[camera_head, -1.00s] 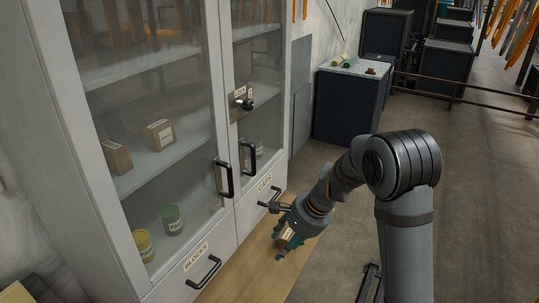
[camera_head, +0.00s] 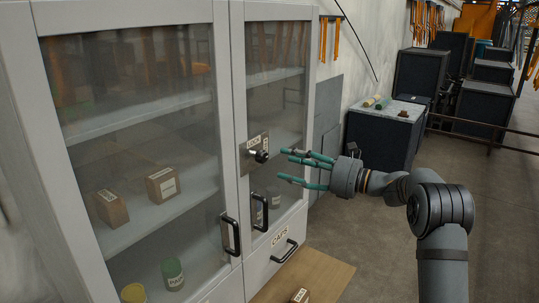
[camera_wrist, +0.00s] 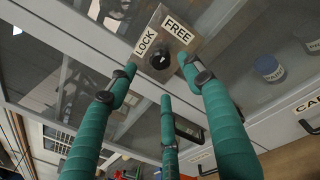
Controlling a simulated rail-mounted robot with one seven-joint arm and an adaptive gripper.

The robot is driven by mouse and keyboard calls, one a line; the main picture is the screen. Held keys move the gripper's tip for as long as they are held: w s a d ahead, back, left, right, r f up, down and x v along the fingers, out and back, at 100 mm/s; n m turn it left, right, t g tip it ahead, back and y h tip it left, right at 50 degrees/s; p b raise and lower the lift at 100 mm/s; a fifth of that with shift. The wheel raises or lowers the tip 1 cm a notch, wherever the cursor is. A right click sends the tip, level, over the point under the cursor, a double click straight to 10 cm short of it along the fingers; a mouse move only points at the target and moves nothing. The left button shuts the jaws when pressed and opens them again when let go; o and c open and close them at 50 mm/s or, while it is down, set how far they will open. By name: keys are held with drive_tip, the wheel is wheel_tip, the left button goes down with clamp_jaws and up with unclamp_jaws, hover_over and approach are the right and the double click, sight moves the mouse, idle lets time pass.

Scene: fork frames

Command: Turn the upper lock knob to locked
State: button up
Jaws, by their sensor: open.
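The black lock knob (camera_head: 262,156) sits on a small metal plate (camera_head: 252,141) on the right cabinet door. In the wrist view the knob (camera_wrist: 160,62) lies between the LOCK label (camera_wrist: 146,41) and the FREE label (camera_wrist: 178,29). A small white mark shows on its face; I cannot tell which label it points to. My gripper (camera_head: 288,165), with three green fingers, is open and empty, to the right of the knob and facing it. In the wrist view its fingers spread around the knob's outline, seemingly short of touching.
The cabinet's glass doors have black handles (camera_head: 261,212) below the knob. A drawer marked CAPS (camera_head: 280,238) is underneath. Small boxes (camera_head: 162,184) and jars (camera_head: 172,273) stand on shelves behind the glass. A small box (camera_head: 300,296) lies on a wooden board.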

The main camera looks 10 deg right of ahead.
sight(266, 157)
drive_tip(key=p+x, duration=0.2)
drive_tip(key=x, duration=0.4)
drive_tip(key=shift+a+r+p, duration=0.2)
drive_tip(key=shift+p, duration=0.15)
drive_tip(key=shift+w+a+f, duration=0.2)
drive_tip(key=shift+w+a, duration=0.25)
drive_tip(key=shift+c, duration=1)
drive_tip(key=c, duration=0.9)
